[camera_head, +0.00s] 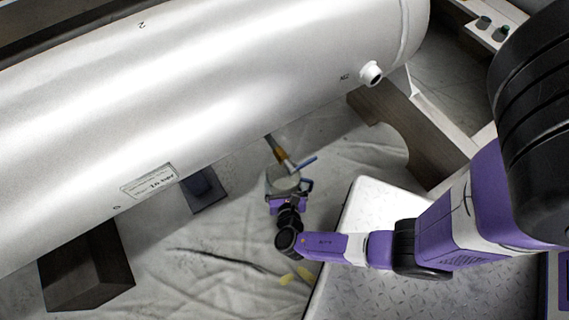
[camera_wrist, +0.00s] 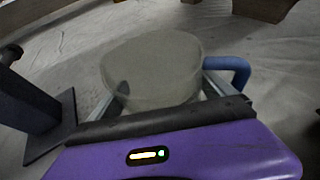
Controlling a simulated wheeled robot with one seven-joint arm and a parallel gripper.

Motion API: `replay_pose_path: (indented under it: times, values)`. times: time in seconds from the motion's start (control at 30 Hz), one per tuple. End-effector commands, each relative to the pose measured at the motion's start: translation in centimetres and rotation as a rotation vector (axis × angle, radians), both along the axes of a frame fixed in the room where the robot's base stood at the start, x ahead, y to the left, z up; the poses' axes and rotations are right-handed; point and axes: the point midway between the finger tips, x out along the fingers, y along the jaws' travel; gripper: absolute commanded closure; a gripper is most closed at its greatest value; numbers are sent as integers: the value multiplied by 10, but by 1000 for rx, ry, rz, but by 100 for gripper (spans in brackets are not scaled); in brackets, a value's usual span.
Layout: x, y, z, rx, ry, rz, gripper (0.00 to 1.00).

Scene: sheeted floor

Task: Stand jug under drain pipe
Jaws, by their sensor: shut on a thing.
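The drain pipe (camera_head: 279,154) comes out from under the white tank in the head view, with a brass part and a light blue lever (camera_head: 303,162). The jug (camera_head: 287,184) is pale and translucent with a blue handle; it also shows in the wrist view (camera_wrist: 152,68), handle at right. My gripper (camera_head: 289,199) is shut on the jug, with a finger on each side of it in the wrist view. In the head view the pipe's lower end overlaps the jug's far rim. I cannot tell the height gap or whether the jug touches the floor.
The big white tank (camera_head: 210,95) spans the upper left. A dark post with a base plate (camera_head: 203,190) stands left of the jug, also in the wrist view (camera_wrist: 28,105). A dark block (camera_head: 88,270) and a curved support (camera_head: 385,125) flank the area. Yellow pieces (camera_head: 297,275) lie on the sheet.

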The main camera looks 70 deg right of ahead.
Motion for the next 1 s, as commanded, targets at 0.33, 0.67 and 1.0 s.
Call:
replay_pose_path:
  times: [0.33,0.67,1.0]
  values:
    - [0,0,-1,0,0,0,0]
    - [-2,5,6,1,1,1,0]
    - [-31,59,34,1,1,4,0]
